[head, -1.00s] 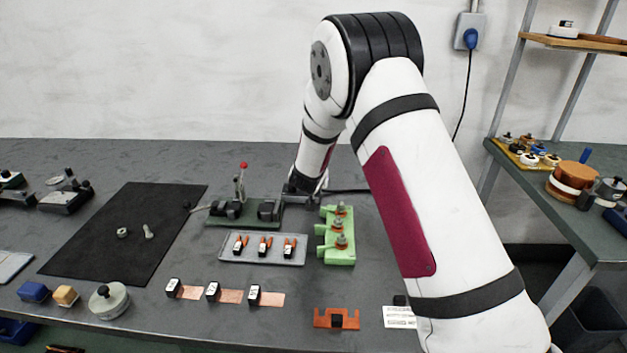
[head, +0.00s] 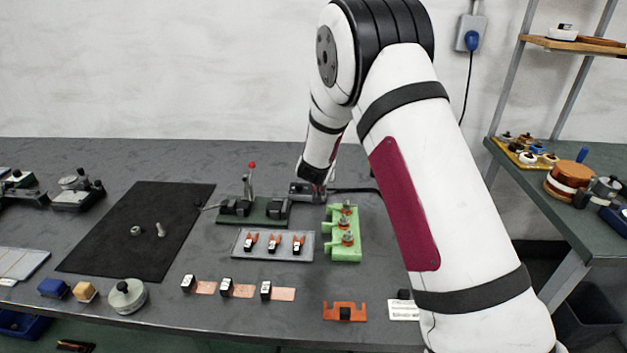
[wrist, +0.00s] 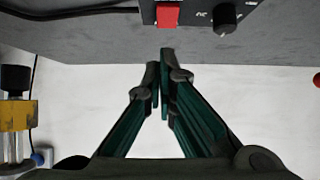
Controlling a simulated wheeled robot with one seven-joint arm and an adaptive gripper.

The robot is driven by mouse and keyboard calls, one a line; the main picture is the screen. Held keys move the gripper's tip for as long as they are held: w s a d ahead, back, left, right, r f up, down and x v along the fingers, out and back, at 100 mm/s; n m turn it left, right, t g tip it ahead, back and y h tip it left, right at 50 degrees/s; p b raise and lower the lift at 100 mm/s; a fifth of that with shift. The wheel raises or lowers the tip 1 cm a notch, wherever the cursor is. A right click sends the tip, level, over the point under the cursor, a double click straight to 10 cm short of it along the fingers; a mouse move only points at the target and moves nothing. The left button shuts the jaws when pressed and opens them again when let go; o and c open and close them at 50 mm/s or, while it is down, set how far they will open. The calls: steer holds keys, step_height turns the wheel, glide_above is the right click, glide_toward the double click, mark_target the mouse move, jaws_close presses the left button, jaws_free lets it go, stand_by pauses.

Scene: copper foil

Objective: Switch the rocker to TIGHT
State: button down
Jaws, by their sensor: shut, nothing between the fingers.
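A red block-like switch (wrist: 168,14), probably the rocker, shows at the top of the wrist view on a dark box (wrist: 192,40). A black knob (wrist: 225,18) with small pale marks sits to its right; I cannot read the marks or tell the rocker's position. My gripper (wrist: 160,65) is shut and empty, its tips just below the red switch in the picture; I cannot tell whether they touch the box. In the head view my gripper (head: 314,180) is low at the back of the bench, by a small grey box (head: 300,192). The rocker cannot be made out there.
A green clamp fixture (head: 263,217) with a red-tipped lever stands left of my gripper. A bright green stand (head: 345,252) with several posts is in front. A grey tray (head: 240,255) holds orange clips. Copper strips (head: 285,294) lie nearer the front. A cable runs behind the gripper.

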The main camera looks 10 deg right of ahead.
steer(key=v, duration=1)
steer(key=shift+w+r, duration=0.1)
steer(key=shift+w, duration=0.05)
steer(key=w+b, duration=0.1)
steer(key=b, duration=0.2)
